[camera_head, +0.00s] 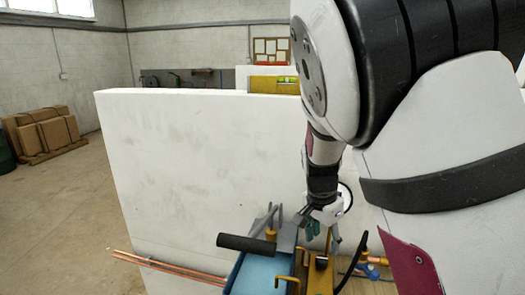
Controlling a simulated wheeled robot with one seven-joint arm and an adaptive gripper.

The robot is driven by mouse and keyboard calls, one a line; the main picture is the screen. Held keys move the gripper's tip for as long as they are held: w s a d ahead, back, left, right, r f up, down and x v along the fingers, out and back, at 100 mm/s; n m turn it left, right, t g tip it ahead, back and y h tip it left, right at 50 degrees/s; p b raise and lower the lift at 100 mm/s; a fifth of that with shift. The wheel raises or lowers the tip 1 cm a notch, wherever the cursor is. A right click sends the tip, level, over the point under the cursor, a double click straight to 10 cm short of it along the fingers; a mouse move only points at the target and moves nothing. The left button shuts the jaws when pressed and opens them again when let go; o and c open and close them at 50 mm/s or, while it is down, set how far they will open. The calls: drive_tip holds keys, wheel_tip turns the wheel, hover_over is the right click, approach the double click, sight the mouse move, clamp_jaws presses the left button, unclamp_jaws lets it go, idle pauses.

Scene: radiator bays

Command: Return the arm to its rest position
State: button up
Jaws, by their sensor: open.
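My arm comes down from the upper right of the head view and fills much of that side. Its wrist ends low in front of the white wall panel (205,170). My gripper (308,223) is open at the end of the wrist, over the crowded tools and blue tray. I see nothing held in it. Its fingertips are small and partly mixed with the things behind them, so I cannot tell whether they touch anything.
A blue tray (262,275) with a black-handled tool (246,244) lies below my gripper. Copper pipes (170,268) stick out left. Blue and brass valve fittings (371,268) are at right. Cardboard boxes (47,130) stand far left. The floor at left is clear.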

drive_tip(key=s+d+r+n+t+y, duration=0.1)
drive_tip(key=s+r+n, duration=0.4)
drive_tip(key=s, duration=0.8)
drive_tip(key=s+d+r+n+t, duration=0.2)
drive_tip(key=s+r+n, duration=0.3)
drive_tip(key=s+r, duration=0.5)
drive_tip(key=shift+s+d+r+n+y, duration=0.15)
drive_tip(key=shift+s+r+n+y, duration=0.2)
drive_tip(key=shift+s, duration=1.75)
drive_tip(key=shift+f, duration=0.1)
